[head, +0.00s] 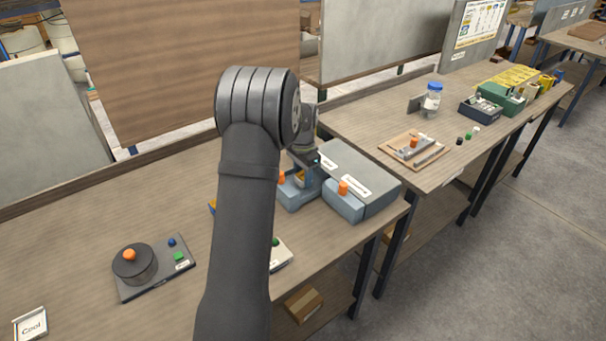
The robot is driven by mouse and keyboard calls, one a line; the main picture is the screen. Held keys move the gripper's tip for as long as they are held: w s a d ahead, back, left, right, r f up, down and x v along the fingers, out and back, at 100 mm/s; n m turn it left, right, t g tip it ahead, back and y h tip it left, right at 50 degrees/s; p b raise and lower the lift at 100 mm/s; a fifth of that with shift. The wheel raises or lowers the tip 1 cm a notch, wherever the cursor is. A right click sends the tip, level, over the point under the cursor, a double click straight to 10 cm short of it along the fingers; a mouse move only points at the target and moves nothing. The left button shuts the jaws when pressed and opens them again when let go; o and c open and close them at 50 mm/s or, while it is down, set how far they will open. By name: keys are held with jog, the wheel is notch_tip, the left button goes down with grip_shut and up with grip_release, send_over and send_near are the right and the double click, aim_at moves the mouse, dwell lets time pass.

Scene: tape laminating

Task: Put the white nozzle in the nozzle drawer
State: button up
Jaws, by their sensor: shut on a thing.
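My gripper (303,170) is partly hidden behind my own arm and sits low at the left part of the grey-blue drawer unit. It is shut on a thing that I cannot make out. An open blue drawer (298,197) is under it, with a yellowish patch inside; an orange knob (281,178) shows at the arm's edge. The other drawer (343,204) has an orange knob (343,187) and a white label. The labels are too small to read. A small white piece (477,132) stands on the right table beside a green and a black one; I cannot tell whether it is the nozzle.
A wooden tray (414,150), a blue-lidded jar (432,99) and a green machine (502,98) are on the right table. The left table's middle is mostly clear.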

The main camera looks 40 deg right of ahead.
jog(key=shift+f, duration=0.4)
dwell(0.4)
jog(key=o, duration=1.1)
notch_tip(320, 180, up, 17)
jog(key=shift+r, duration=0.2)
notch_tip(320, 180, down, 18)
jog(key=shift+r, duration=0.25)
